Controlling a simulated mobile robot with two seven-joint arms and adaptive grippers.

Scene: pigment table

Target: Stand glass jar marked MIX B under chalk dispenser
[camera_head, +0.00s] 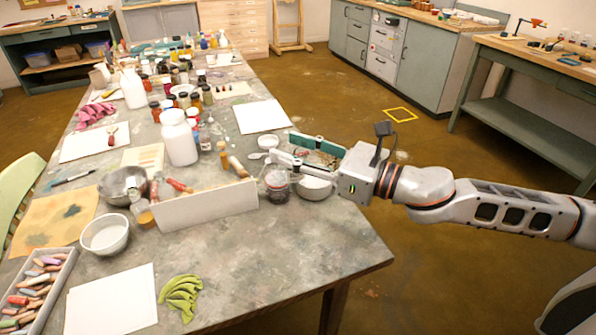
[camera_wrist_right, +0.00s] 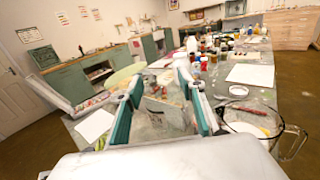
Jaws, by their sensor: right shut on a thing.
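My right gripper (camera_head: 283,148) reaches in from the right over the table's right edge. Its fingers, with green inner pads, are closed on a clear glass jar (camera_head: 276,182). In the right wrist view the clear jar (camera_wrist_right: 165,116) shows between the two fingers (camera_wrist_right: 160,95). I cannot read any MIX B mark on it. I cannot tell from the head view whether its base touches the table. The chalk dispenser cannot be made out for certain in either view. My left gripper is not in view.
A white upright panel (camera_head: 207,206) stands just left of the jar. A big white bottle (camera_head: 179,138) and several small jars stand farther back. The table's front right area (camera_head: 310,235) is bare.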

